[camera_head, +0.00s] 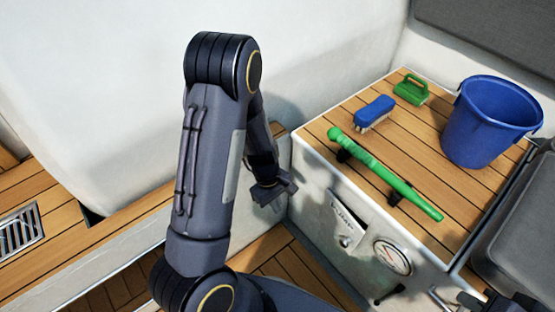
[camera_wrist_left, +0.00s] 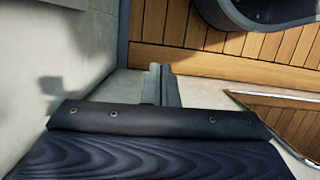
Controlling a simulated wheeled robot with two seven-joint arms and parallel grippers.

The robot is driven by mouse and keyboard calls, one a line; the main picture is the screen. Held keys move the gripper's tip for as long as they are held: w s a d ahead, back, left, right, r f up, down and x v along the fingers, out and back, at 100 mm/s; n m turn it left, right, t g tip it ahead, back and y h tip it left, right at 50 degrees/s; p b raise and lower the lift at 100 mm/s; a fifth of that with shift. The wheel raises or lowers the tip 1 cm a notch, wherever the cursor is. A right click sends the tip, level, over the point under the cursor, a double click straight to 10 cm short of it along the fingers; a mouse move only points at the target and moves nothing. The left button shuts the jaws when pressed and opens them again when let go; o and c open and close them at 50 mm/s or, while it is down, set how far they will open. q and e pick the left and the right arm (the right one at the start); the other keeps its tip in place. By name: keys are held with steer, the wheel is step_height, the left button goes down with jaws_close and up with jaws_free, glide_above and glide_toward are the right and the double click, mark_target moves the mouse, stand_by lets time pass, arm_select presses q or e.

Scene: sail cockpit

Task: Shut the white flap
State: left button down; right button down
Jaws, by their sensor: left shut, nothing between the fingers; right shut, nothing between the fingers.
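The white flap (camera_head: 343,222) is on the pale side of the locker, below its wooden top. It appears tilted out a little, with a dark gap along its right edge. My left gripper (camera_head: 279,192) is shut and empty, to the left of the flap and apart from it. In the left wrist view its closed fingers (camera_wrist_left: 161,72) point up the picture; I cannot make out the flap there. My right gripper (camera_head: 442,297) is only partly in view at the lower right edge, with nothing seen in it.
A green winch handle-like bar (camera_head: 385,172), a blue brush (camera_head: 374,112), a green brush (camera_head: 411,89) and a blue bucket (camera_head: 489,122) stand on the locker top. A pale wall rises behind my left arm.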

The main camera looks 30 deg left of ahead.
arm_select(q)
step_height(320, 180, up, 20)
steer(key=m+t+h+p, duration=0.1)
steer(key=m+p, duration=0.1)
steer(key=p, duration=0.6)
steer(key=shift+s+d+r+t+h+p, duration=0.15)
steer(key=shift+s+d+t+h+p, duration=0.05)
steer(key=shift+s+t+h+p, duration=0.1)
